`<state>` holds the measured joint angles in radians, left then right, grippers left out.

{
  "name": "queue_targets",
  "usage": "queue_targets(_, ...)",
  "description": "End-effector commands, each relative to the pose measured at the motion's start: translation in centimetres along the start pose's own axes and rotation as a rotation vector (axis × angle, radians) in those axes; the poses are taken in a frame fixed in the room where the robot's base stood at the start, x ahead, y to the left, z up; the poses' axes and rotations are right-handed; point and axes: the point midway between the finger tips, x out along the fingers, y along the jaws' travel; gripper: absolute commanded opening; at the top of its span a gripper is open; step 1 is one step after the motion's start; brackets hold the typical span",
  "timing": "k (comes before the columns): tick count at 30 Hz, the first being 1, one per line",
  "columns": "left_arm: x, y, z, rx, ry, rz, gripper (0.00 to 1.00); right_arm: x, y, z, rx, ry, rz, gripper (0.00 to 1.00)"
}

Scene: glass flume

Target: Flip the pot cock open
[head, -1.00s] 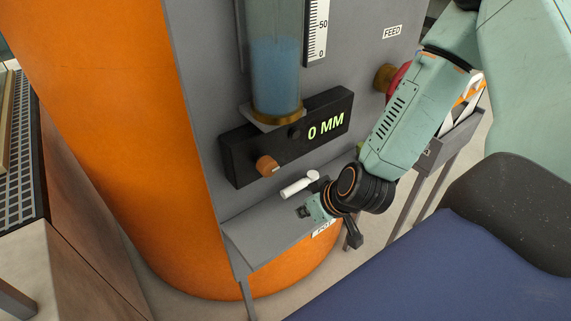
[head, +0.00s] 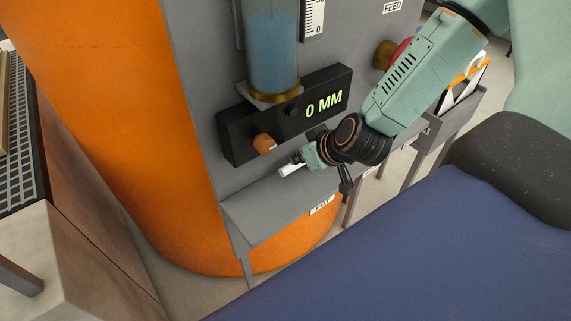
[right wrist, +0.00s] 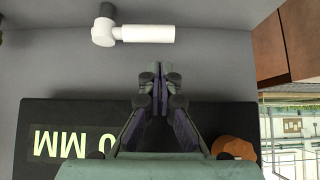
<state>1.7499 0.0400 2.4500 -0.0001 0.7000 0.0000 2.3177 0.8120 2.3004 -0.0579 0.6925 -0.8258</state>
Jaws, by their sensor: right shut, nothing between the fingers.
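The pot cock's white lever (head: 290,170) sticks out above the grey ledge. Only its left end shows in the head view; my right gripper hides the rest. In the right wrist view the whole white lever (right wrist: 145,34) lies across the picture, with its round hub at the left end. My right gripper (head: 304,159) is shut and empty. In the right wrist view its fingertips (right wrist: 160,72) point toward the lever, with a gap in the picture between them and it. Whether they touch it in depth I cannot tell. My left gripper is not in view.
A black box with a "0 MM" display (head: 324,103) and an orange knob (head: 264,144) sits just above the lever. A glass tube of blue liquid (head: 272,55) stands over it. The grey ledge (head: 270,207) with a "POT" label (head: 322,205) lies below.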

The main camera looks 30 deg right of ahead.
Motion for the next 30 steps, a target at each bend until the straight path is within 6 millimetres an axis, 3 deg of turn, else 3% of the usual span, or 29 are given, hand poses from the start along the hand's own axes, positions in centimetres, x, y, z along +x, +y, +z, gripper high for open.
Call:
queue_targets(1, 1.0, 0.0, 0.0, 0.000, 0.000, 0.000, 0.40, 1.1, 0.0, 0.4, -0.007, -0.001, 0.001, 0.00)
queue_targets(6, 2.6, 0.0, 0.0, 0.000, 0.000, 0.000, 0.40, 3.4, 0.0, 0.4, -0.008, -0.001, 0.001, 0.00)
queue_targets(15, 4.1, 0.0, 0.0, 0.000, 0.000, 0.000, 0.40, 6.8, 0.0, 0.2, -0.004, -0.001, 0.001, 0.00)
queue_targets(30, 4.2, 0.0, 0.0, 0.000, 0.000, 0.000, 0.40, 7.5, 0.0, 0.1, 0.001, 0.000, 0.000, 0.00)
